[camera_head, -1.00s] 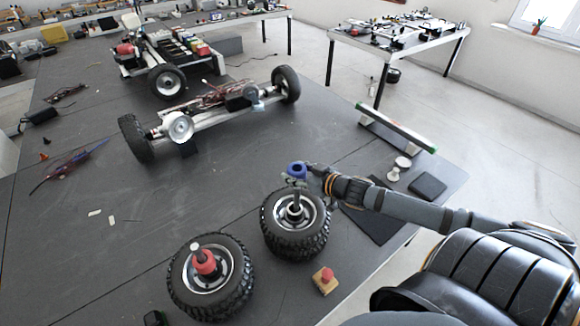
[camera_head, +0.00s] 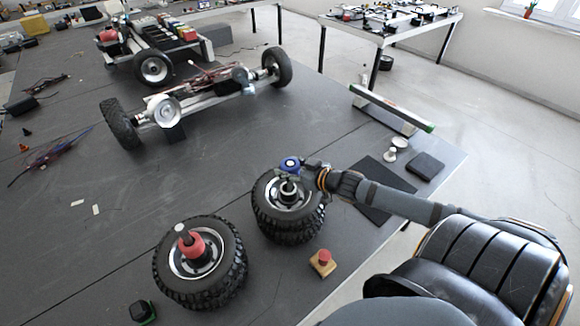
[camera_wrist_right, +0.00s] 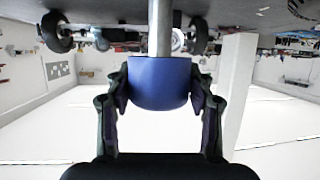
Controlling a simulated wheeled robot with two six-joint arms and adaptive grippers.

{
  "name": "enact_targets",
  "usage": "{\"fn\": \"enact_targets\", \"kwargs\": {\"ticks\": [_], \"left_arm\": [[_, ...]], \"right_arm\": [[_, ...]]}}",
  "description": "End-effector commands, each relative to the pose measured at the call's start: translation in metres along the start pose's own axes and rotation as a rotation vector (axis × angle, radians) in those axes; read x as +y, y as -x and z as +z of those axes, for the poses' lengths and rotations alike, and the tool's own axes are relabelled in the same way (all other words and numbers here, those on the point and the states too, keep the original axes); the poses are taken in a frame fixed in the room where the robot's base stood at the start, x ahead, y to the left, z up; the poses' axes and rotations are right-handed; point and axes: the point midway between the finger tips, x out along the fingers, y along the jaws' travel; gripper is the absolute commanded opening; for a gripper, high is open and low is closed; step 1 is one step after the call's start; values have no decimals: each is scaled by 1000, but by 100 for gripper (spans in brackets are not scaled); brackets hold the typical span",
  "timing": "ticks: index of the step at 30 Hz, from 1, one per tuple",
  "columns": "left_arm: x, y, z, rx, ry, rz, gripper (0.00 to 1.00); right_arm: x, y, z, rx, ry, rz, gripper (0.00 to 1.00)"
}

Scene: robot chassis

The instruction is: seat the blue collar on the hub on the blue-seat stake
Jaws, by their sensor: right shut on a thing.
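The blue collar (camera_head: 290,164) is held by my right gripper (camera_head: 294,171) above the right wheel stack (camera_head: 275,225). A pale spot shows in the collar's opening, which looks like the tip of the stake. The wheel's hub (camera_head: 288,190) and a short length of stake show below the collar, so the collar is apart from the hub. In the right wrist view the collar (camera_wrist_right: 160,84) sits between both fingers of the gripper (camera_wrist_right: 160,95). The metal stake (camera_wrist_right: 160,28) runs straight into the collar, in line with it. My left gripper is not in view.
A second wheel stack (camera_head: 200,275) stands to the left with a red collar (camera_head: 191,244) around its stake. A red button on a wooden block (camera_head: 323,262) lies just right of the stacks. A chassis (camera_head: 195,100) stands farther back. The middle of the table is clear.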

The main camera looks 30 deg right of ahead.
Motion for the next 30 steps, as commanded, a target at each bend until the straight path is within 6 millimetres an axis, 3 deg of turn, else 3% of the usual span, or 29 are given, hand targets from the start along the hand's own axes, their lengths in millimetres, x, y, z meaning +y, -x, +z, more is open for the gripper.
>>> {"fn": "enact_targets", "kwargs": {"ticks": [3, 15, 30], "left_arm": [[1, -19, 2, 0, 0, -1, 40], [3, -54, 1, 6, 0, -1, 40], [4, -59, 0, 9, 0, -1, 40]], "right_arm": [[0, -8, 18, 1, -3, 0, 21], [0, -23, 55, 1, -1, 0, 21], [0, -25, 60, 0, -1, 0, 21]]}}
